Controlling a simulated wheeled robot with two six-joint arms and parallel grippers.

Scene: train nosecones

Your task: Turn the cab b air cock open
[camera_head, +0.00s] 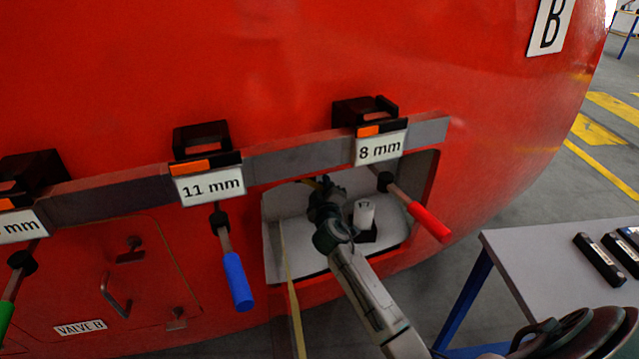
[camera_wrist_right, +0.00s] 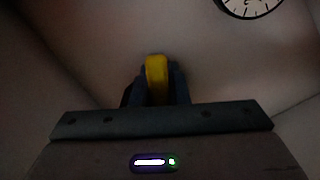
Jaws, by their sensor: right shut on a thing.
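The yellow handle of the air cock (camera_wrist_right: 157,78) stands upright in the right wrist view, between the dark fingers of my right gripper (camera_wrist_right: 156,88). The gripper is shut on it. In the head view my right gripper (camera_head: 325,188) reaches into the open recess (camera_head: 283,208) in the red nosecone. There the gripper hides most of the cock, so I cannot tell how far it is turned. My left gripper is not in view.
A white cylinder (camera_head: 364,214) on a dark base stands in the recess, right of my gripper. Tools with a red handle (camera_head: 430,222) and a blue handle (camera_head: 237,281) hang from the rack. A gauge (camera_wrist_right: 248,6) shows in the wrist view. A table (camera_head: 530,262) stands right.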

